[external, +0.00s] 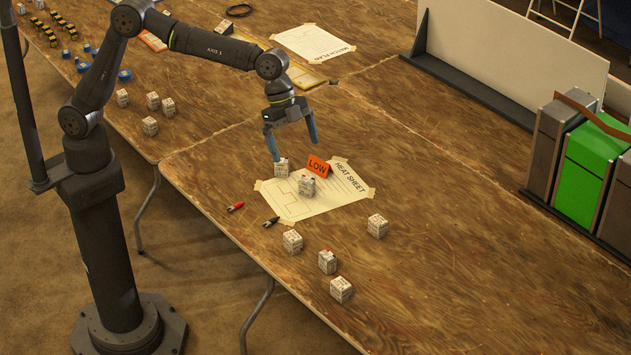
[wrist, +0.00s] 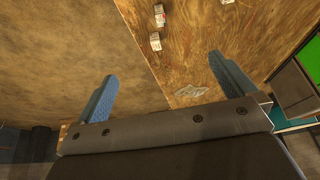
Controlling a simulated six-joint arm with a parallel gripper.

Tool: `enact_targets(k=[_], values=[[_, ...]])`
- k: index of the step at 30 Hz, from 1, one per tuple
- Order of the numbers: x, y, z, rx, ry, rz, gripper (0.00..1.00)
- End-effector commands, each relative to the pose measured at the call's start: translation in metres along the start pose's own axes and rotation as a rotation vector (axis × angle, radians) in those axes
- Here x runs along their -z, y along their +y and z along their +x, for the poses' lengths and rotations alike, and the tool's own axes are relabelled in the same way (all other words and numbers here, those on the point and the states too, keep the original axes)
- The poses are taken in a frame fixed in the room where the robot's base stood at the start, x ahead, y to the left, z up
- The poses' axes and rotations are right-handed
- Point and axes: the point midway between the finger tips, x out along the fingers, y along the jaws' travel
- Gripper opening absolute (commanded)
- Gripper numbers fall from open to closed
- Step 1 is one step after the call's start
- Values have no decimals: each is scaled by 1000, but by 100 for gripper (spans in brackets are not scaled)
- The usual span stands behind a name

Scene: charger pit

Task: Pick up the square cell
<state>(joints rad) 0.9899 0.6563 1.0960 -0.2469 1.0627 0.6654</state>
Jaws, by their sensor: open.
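Several pale, printed square cells are on the wooden table, and I cannot tell which one is meant. One cell (external: 281,168) is at the upper left edge of the heat sheet (external: 346,196), close to my gripper's left fingertip. Another cell (external: 307,187) stands on the sheet below the orange LOW sign (external: 318,165). My gripper (external: 295,150) is open and empty above the sheet's far side; I cannot tell whether its left finger touches the near cell. In the wrist view, my gripper (wrist: 162,68) has its blue fingers apart, with two small cells, one (wrist: 155,41) nearer, beyond them.
More cells, one (external: 377,226) at right, stand in the foreground. A red clip (external: 236,207) and a black clip (external: 271,221) lie left of the sheet. Green-and-grey cases (external: 590,170) and a white panel (external: 510,50) stand at right. Bare table lies between.

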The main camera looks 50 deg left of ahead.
Motion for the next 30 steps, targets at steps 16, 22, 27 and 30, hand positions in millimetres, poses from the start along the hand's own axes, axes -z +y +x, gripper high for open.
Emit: enact_targets(k=[16, 22, 27, 30], values=[[0, 0, 0, 0, 0, 0, 53], [4, -2, 36, -11, -5, 17, 53], [9, -4, 102, -27, -10, 53, 53], [10, -5, 134, -33, -10, 68, 53]])
